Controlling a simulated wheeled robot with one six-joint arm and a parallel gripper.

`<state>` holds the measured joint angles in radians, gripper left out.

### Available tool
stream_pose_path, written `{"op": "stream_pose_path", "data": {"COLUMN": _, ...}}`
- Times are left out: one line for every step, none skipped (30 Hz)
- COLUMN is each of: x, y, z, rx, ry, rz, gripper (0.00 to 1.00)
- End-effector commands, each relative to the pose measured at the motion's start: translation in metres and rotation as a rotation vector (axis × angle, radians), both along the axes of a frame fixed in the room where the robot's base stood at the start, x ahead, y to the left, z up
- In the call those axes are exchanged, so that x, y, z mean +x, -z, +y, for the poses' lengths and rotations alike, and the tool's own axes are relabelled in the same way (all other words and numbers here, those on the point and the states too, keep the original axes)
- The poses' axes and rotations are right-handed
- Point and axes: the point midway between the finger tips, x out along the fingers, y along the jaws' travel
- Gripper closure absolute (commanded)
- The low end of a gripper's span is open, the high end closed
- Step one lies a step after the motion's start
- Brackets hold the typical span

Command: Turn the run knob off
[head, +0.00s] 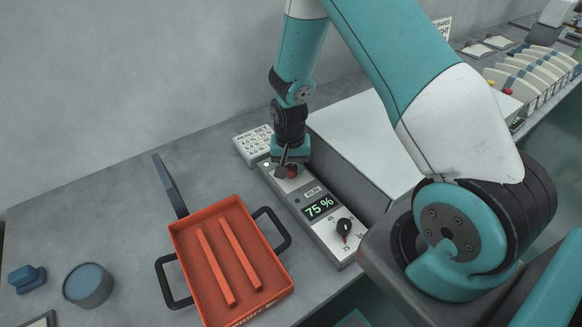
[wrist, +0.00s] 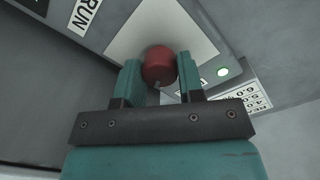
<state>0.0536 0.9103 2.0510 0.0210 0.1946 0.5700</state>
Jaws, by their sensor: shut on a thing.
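The control panel (head: 324,228) is a long grey box on the bench with a RUN label, a display reading 75 % and a black dial (head: 345,227). The run knob is a red round knob (wrist: 158,66) near the panel's far end; it also shows in the head view (head: 292,171), partly hidden by my gripper. My gripper (wrist: 160,72) points down at the panel, with its teal fingers on both sides of the red knob, shut on it. A small green-white light (wrist: 223,72) is lit beside the knob.
An orange tray (head: 183,233) with black handles and two raised bars sits left of the panel. A blue-grey round container (head: 88,285) and a small blue block (head: 27,278) stand farther left. A white-topped box (head: 365,135) borders the panel's right.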

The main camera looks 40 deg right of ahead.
Motion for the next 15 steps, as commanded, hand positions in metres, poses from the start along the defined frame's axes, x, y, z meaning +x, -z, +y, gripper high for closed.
{"op": "stream_pose_path", "data": {"x": 0.0008, "y": 0.0003, "z": 0.0005, "rx": 0.001, "ry": -0.043, "rz": -0.003, "gripper": 0.88}}
{"op": "stream_pose_path", "data": {"x": 0.0008, "y": 0.0003, "z": 0.0005, "rx": 0.001, "ry": -0.071, "rz": -0.002, "gripper": 0.88}}
{"op": "stream_pose_path", "data": {"x": 0.0007, "y": 0.0002, "z": 0.0005, "rx": 0.001, "ry": -0.109, "rz": -0.002, "gripper": 0.88}}
{"op": "stream_pose_path", "data": {"x": 0.0007, "y": 0.0001, "z": 0.0005, "rx": 0.001, "ry": -0.137, "rz": -0.003, "gripper": 0.88}}
{"op": "stream_pose_path", "data": {"x": 0.0007, "y": 0.0000, "z": 0.0005, "rx": 0.001, "ry": -0.166, "rz": -0.003, "gripper": 0.88}}
{"op": "stream_pose_path", "data": {"x": 0.0008, "y": 0.0000, "z": 0.0006, "rx": 0.001, "ry": -0.204, "rz": -0.003, "gripper": 0.88}}
{"op": "stream_pose_path", "data": {"x": 0.0007, "y": -0.0001, "z": 0.0005, "rx": 0.001, "ry": -0.232, "rz": -0.004, "gripper": 0.88}}
{"op": "stream_pose_path", "data": {"x": 0.0007, "y": -0.0001, "z": 0.0005, "rx": 0.001, "ry": -0.261, "rz": -0.004, "gripper": 0.88}}
{"op": "stream_pose_path", "data": {"x": 0.0007, "y": -0.0001, "z": 0.0005, "rx": 0.001, "ry": -0.299, "rz": -0.004, "gripper": 0.88}}
{"op": "stream_pose_path", "data": {"x": 0.0007, "y": -0.0001, "z": 0.0005, "rx": 0.002, "ry": -0.327, "rz": -0.003, "gripper": 0.88}}
{"op": "stream_pose_path", "data": {"x": 0.0007, "y": -0.0001, "z": 0.0005, "rx": 0.001, "ry": -0.356, "rz": -0.004, "gripper": 0.88}}
{"op": "stream_pose_path", "data": {"x": 0.0007, "y": -0.0001, "z": 0.0005, "rx": 0.001, "ry": -0.394, "rz": -0.004, "gripper": 0.88}}
{"op": "stream_pose_path", "data": {"x": 0.0007, "y": -0.0001, "z": 0.0005, "rx": 0.001, "ry": -0.422, "rz": -0.004, "gripper": 0.88}}
{"op": "stream_pose_path", "data": {"x": 0.0007, "y": -0.0001, "z": 0.0005, "rx": 0.001, "ry": -0.451, "rz": -0.004, "gripper": 0.88}}
{"op": "stream_pose_path", "data": {"x": 0.0007, "y": -0.0001, "z": 0.0005, "rx": 0.001, "ry": -0.489, "rz": -0.004, "gripper": 0.88}}
